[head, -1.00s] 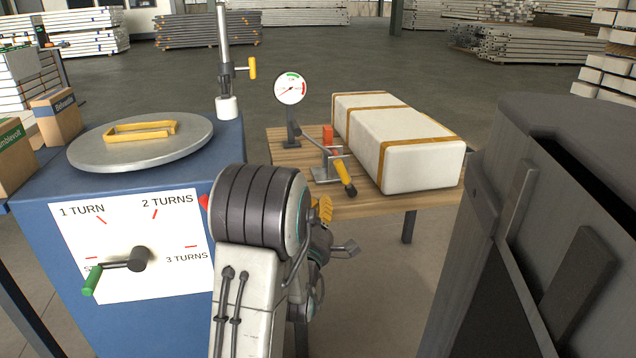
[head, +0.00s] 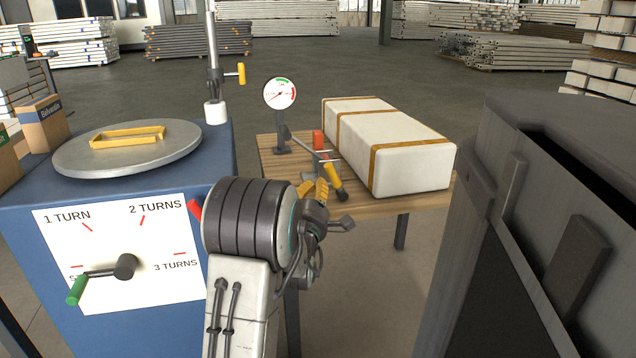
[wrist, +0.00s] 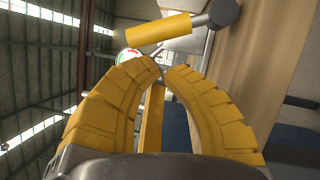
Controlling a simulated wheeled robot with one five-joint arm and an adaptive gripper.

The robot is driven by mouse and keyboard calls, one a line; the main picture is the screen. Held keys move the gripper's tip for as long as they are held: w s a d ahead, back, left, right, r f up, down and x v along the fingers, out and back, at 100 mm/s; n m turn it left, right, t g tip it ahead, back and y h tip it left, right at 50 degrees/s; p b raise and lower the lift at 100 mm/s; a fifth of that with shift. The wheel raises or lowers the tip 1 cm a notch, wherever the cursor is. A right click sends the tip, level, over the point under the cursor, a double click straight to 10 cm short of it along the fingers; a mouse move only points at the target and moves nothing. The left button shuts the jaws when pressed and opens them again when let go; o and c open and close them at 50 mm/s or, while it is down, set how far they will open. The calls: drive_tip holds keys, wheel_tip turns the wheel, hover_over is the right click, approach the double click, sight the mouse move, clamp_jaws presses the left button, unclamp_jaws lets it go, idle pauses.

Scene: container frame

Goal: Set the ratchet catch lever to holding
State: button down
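On the wooden table in the head view stands a small grey metal mechanism with a yellow-handled, dark-ended lever (head: 333,175) slanting towards me. A red upright tab (head: 318,140) rises beside it; I cannot tell which is the catch lever. My gripper (head: 314,184) has yellow fingers, just in front of and left of the yellow handle. In the wrist view the fingers of my gripper (wrist: 163,68) arch inward until their tips almost meet, with nothing seen held. The yellow handle (wrist: 160,33) lies beyond the tips, apart from them in the picture. The mechanism's base is partly hidden.
A white strapped box (head: 415,165) fills the table's right side, and a dial gauge (head: 280,93) stands behind the mechanism. A blue cabinet (head: 60,225) with a green-handled crank (head: 77,290) is at left. A dark grey structure (head: 590,150) stands close at right.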

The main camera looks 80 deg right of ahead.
drive_tip(key=shift+d+r, duration=0.15)
drive_tip(key=shift+d, duration=0.55)
drive_tip(key=shift+d+r, duration=0.1)
drive_tip(key=shift+d, duration=0.55)
drive_tip(key=shift+s+d+r, duration=0.1)
